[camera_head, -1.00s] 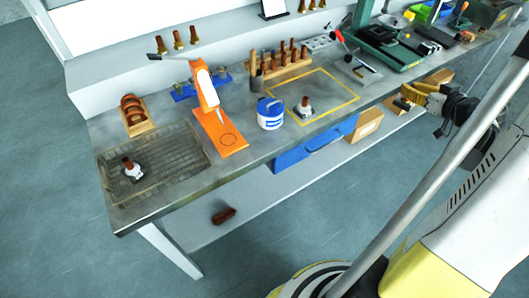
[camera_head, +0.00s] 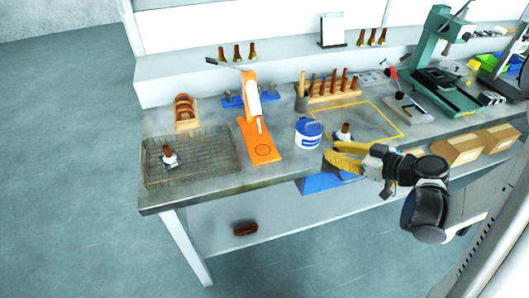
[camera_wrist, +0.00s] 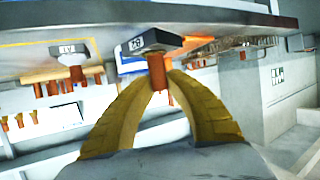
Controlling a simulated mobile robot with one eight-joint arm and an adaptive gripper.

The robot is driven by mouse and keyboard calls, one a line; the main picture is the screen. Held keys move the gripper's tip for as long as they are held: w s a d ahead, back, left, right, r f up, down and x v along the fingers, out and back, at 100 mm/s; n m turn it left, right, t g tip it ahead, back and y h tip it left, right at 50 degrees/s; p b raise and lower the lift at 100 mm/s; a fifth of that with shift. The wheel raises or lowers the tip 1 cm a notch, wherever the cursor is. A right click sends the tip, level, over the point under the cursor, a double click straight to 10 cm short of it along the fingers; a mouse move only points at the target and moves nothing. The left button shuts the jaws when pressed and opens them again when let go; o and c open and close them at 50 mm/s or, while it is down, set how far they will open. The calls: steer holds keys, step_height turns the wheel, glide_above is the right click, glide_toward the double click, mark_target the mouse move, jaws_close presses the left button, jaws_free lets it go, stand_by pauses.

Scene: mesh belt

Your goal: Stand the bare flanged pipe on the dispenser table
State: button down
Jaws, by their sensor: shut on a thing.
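My gripper (camera_head: 330,155) is at the bench's front edge, to the right of the blue-and-white tub. In the wrist view its yellow fingers (camera_wrist: 165,84) are shut on a copper-brown flanged pipe (camera_wrist: 157,70) with a dark, marked flange. The held pipe is mostly hidden in the head view. The orange dispenser (camera_head: 252,95) stands left of the tub, with a circle marked on its flat orange table (camera_head: 263,150). A second flanged pipe (camera_head: 345,131) stands inside the yellow outline, and a third (camera_head: 169,155) in the mesh tray at left.
The mesh tray (camera_head: 205,172) fills the bench's left end. The tub (camera_head: 308,134) stands between dispenser and gripper. A rack of brown pipes (camera_head: 328,90), a wooden holder (camera_head: 186,113) and a green machine (camera_head: 440,85) stand farther back. Cardboard boxes (camera_head: 465,149) are below at right.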

mark_target(256, 113)
steer(key=s+a+n+g+y, duration=0.1)
steer(key=s+a+n, duration=0.1)
steer(key=a, duration=0.5)
steer(key=w+a+b, duration=0.1)
steer(key=w+a, duration=0.1)
steer(key=a, duration=0.1)
steer(key=w+a+b, duration=0.1)
steer(key=w+a, duration=0.2)
steer(key=w+a+f+b, duration=0.1)
steer(key=w+a, duration=0.2)
steer(key=shift+a, duration=0.1)
steer(key=shift+w+a+r, duration=0.1)
steer(key=shift+w+a, duration=0.55)
steer(key=shift+w, duration=0.05)
steer(key=shift+w+a+b, duration=0.7)
steer(key=shift+w+a, duration=0.2)
steer(key=shift+a, duration=0.25)
steer(key=shift+w+a+f+b, duration=0.1)
steer(key=shift+f+b, duration=0.35)
steer(key=shift+f, duration=0.5)
steer(key=c, duration=1.4)
jaws_free()
steer(key=shift+r, duration=0.1)
steer(key=shift+r, duration=0.1)
